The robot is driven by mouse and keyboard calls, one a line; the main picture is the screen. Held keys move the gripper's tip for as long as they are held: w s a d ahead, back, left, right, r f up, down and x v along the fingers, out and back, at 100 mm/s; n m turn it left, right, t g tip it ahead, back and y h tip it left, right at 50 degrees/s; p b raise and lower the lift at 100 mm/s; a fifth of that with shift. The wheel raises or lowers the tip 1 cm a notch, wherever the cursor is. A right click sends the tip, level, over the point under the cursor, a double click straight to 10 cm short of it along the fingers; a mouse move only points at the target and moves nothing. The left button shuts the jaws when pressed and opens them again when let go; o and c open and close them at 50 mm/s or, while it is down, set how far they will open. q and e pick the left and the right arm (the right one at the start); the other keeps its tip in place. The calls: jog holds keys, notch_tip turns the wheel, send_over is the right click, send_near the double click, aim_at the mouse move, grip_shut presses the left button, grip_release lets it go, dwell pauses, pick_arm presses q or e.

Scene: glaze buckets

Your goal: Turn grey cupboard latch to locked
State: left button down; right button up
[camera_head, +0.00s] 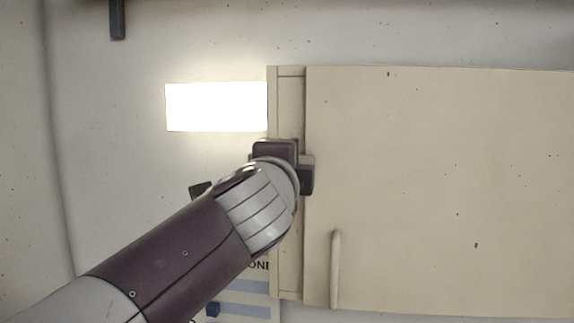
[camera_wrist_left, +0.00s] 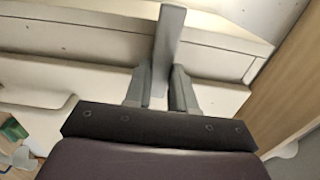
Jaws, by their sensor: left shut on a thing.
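The cream cupboard (camera_head: 430,180) fills the right of the head view, its door closed and a pale upright handle (camera_head: 335,268) low on it. My left gripper (camera_head: 300,172) is at the cupboard's left edge, and its wrist hides most of the latch in that view. In the left wrist view the grey latch (camera_wrist_left: 169,45) is a straight bar running up from between the fingers. My left gripper (camera_wrist_left: 160,88) is shut on it there. My right gripper is not in view.
A bright white panel (camera_head: 215,107) is left of the cupboard. A dark grey bar (camera_head: 118,18) hangs at the top left. The wall between looks clear.

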pick_arm(q)
jog(key=c, duration=0.9)
grip_release()
jog(key=shift+c, duration=0.2)
jog(key=s+a+b, duration=0.2)
jog(key=s+b, duration=0.4)
jog(key=s, duration=0.6)
jog(key=shift+s+a, duration=0.2)
jog(key=shift+s, duration=0.05)
